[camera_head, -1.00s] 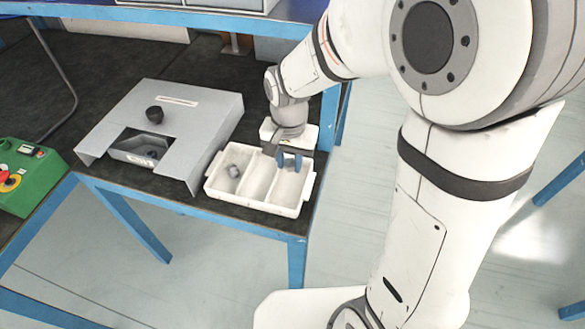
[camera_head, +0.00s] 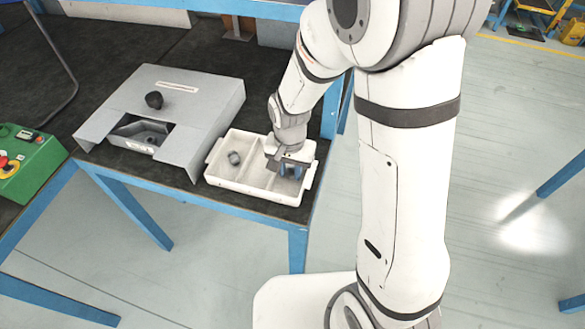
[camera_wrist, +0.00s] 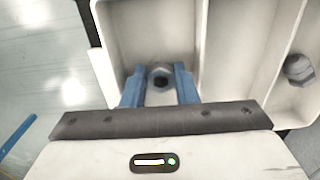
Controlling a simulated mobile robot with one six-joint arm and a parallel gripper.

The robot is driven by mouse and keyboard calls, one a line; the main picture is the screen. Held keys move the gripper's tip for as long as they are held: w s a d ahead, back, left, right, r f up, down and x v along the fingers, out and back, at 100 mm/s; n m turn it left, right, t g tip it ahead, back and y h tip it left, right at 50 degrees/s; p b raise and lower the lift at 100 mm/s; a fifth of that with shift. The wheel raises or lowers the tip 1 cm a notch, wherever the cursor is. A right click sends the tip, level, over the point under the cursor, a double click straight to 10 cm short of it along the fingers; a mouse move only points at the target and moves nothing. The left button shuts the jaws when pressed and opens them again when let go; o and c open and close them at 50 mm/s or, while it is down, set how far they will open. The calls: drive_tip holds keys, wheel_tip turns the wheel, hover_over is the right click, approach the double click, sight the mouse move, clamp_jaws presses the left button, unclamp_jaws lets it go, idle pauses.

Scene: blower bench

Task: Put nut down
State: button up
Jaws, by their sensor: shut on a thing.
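The grey hex nut (camera_wrist: 160,77) is between the blue fingertips of my gripper (camera_wrist: 158,85) in the wrist view. My gripper is shut on it. In the head view, my gripper (camera_head: 291,170) is inside the right compartment of the white tray (camera_head: 252,193), and the nut is hidden there. I cannot tell whether the nut touches the compartment floor. Another nut-like grey part (camera_head: 235,158) lies in the tray's left compartment. It also shows at the right of the wrist view (camera_wrist: 298,68). The middle compartment looks empty.
A grey metal housing (camera_head: 205,110) with a black knob (camera_head: 154,100) and a cut-out stands left of the tray. A green control box (camera_head: 30,165) is at far left. The tray sits near the front right corner of the blue-framed bench (camera_head: 240,222), close to a blue post.

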sight(291, 174)
drive_tip(key=shift+f, duration=0.15)
drive_tip(key=o, duration=0.7)
wheel_tip(291, 174, up, 12)
drive_tip(key=r+p, duration=0.1)
drive_tip(key=s+d+r+n, duration=0.1)
drive_tip(key=s+d+r, duration=0.1)
drive_tip(key=s+d, duration=0.2)
drive_tip(key=s+d+r+n+t, duration=0.1)
drive_tip(key=s+d+r, duration=0.1)
drive_tip(key=s+d, duration=0.1)
drive_tip(key=s+d+r+n+t, duration=0.1)
drive_tip(key=s+d+r+n, duration=0.1)
drive_tip(key=s+d, duration=0.2)
drive_tip(key=shift+s+d+r, duration=0.1)
drive_tip(key=shift+s+d, duration=0.05)
drive_tip(key=shift+d, duration=0.4)
drive_tip(key=shift+s+d+r, duration=0.1)
drive_tip(key=shift+s+d, duration=0.05)
drive_tip(key=shift+d, duration=0.35)
